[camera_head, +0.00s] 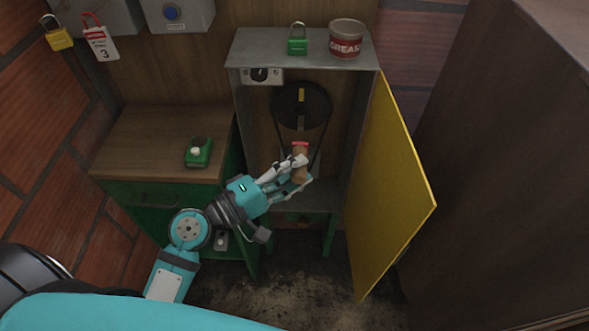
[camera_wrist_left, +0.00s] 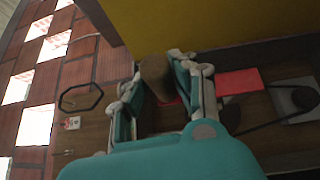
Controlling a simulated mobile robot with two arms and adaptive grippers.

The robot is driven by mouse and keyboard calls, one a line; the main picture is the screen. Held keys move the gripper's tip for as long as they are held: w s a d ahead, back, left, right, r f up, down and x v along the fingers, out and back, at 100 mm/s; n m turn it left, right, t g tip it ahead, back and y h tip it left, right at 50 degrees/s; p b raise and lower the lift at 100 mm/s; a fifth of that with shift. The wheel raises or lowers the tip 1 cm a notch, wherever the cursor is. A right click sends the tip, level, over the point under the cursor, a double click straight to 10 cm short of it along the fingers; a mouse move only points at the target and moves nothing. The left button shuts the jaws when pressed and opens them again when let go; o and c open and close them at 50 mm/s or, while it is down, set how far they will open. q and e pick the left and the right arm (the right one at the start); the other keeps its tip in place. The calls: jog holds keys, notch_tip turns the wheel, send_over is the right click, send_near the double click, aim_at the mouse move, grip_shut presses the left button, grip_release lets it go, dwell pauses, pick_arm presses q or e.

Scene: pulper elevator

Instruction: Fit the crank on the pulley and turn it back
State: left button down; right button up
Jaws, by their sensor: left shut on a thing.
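The black pulley (camera_head: 300,106) is inside the open grey cabinet, with a yellow mark near its top and a belt running down from it. My left gripper (camera_head: 298,170) is in front of the cabinet opening, below the pulley. It is shut on the brown handle of the crank (camera_head: 300,163), whose red part shows just above the fingers. In the left wrist view the brown handle (camera_wrist_left: 156,76) is between the fingers (camera_wrist_left: 165,95), with red pieces beside it. I cannot tell whether the crank touches the pulley. My right gripper is not in view.
The yellow door (camera_head: 390,195) stands open on the right. A green padlock (camera_head: 297,40) and a grease can (camera_head: 346,38) are on the cabinet top. A yellow padlock (camera_head: 57,35) hangs by the wall.

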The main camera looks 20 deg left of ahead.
aim_at(293, 152)
pick_arm(q)
jog(key=w, duration=0.1)
jog(key=w+a, duration=0.1)
jog(key=w, duration=0.3)
jog(key=shift+a+r, duration=0.1)
jog(key=shift+a, duration=0.15)
jog(key=shift+w+a, duration=0.2)
jog(key=shift+w, duration=0.45)
jog(key=shift+w+a, duration=0.15)
jog(key=shift+w, duration=0.7)
jog(key=shift+s, duration=0.15)
jog(key=shift+w+a+b, duration=0.2)
jog(key=shift+w+b, duration=0.05)
jog(key=shift+w, duration=0.45)
jog(key=shift+w+a+b, duration=0.2)
jog(key=shift+w+a, duration=0.05)
jog(key=shift+w, duration=0.5)
jog(key=shift+w+a+b, duration=0.2)
jog(key=shift+w+b, duration=0.05)
jog(key=shift+w, duration=0.45)
dwell(2.1)
jog(key=b, duration=0.2)
jog(key=a+n+t+b, duration=0.1)
jog(key=b, duration=0.2)
jog(key=shift+s+a+h, duration=0.25)
jog(key=shift+a+h, duration=0.05)
dwell(0.4)
